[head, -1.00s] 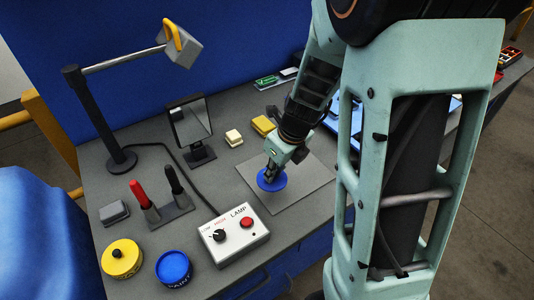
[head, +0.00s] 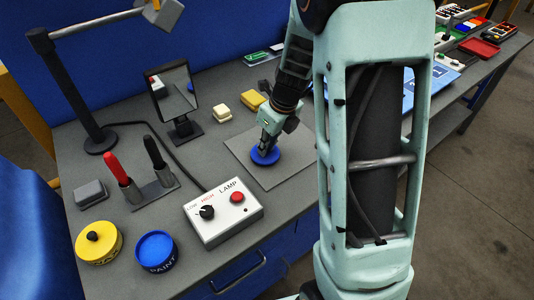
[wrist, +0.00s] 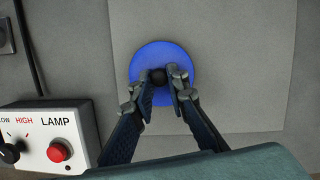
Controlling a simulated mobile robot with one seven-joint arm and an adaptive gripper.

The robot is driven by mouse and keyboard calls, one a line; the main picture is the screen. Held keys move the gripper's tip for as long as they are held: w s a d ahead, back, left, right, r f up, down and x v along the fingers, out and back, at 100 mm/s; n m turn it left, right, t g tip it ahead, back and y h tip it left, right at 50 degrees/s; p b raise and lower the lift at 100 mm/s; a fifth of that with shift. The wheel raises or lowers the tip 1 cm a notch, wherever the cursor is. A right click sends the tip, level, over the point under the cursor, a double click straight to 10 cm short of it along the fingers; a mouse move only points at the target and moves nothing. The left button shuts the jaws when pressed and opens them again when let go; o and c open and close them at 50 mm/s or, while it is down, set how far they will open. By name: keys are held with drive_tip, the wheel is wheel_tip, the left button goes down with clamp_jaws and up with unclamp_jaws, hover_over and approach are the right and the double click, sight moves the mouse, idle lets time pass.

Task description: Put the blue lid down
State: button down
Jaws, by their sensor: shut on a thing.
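The blue lid (head: 265,156) is a round disc with a dark knob in its middle. It is over the light grey square mat (head: 298,163) on the bench; I cannot tell whether it touches the mat. My gripper (head: 264,146) points down at it. In the wrist view the fingers (wrist: 160,80) are closed around the dark knob of the lid (wrist: 148,54). The blue paint tin (head: 156,252) stands at the front left with a blue top face.
A lamp control box (head: 223,212) stands left of the mat. A yellow tin (head: 99,243) with a black knob, red and black handles in a stand (head: 153,192), a small mirror (head: 175,92) and a yellow block (head: 253,100) stand around. The mat's front right is clear.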

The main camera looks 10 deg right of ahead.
drive_tip(key=shift+f, duration=0.55)
drive_tip(key=shift+f, duration=0.15)
drive_tip(key=c, duration=1.9)
unclamp_jaws()
drive_tip(key=shift+r, duration=0.4)
drive_tip(key=p+v, duration=0.1)
drive_tip(key=v, duration=1)
drive_tip(key=shift+s+d+r, duration=0.1)
drive_tip(key=shift+s+r, duration=0.1)
drive_tip(key=shift+r, duration=0.05)
